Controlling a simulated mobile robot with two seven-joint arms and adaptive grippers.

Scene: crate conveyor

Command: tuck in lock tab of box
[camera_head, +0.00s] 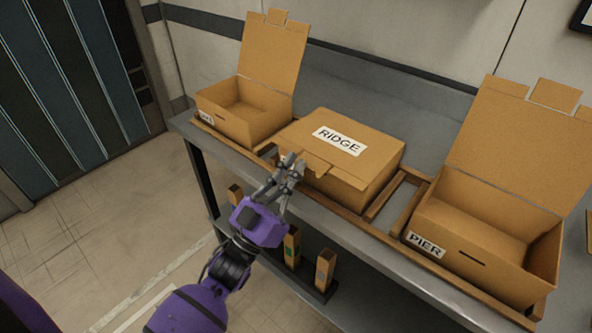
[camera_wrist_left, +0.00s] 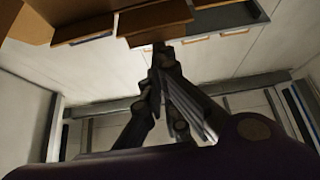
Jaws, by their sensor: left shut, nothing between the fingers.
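The box labelled RIDGE (camera_head: 352,148) sits in the middle of the bench with its lid lowered. Its lock tab (camera_head: 319,166) sticks out from the lid's front edge, outside the front wall. My left gripper (camera_head: 289,163) is shut and empty at the front left of this box, beside the tab. In the left wrist view, the shut fingertips (camera_wrist_left: 160,47) reach up to a brown cardboard flap (camera_wrist_left: 152,20). I cannot tell whether they touch it. The slot in the box's front is hidden. My right gripper is not in view.
Two open boxes with raised lids flank it: one at the left (camera_head: 240,110) and the PIER box (camera_head: 490,235) at the right. Wooden rails (camera_head: 378,237) run along the bench (camera_head: 352,252). Several upright cardboard pieces (camera_head: 325,267) stand on a lower shelf. Floor at left is clear.

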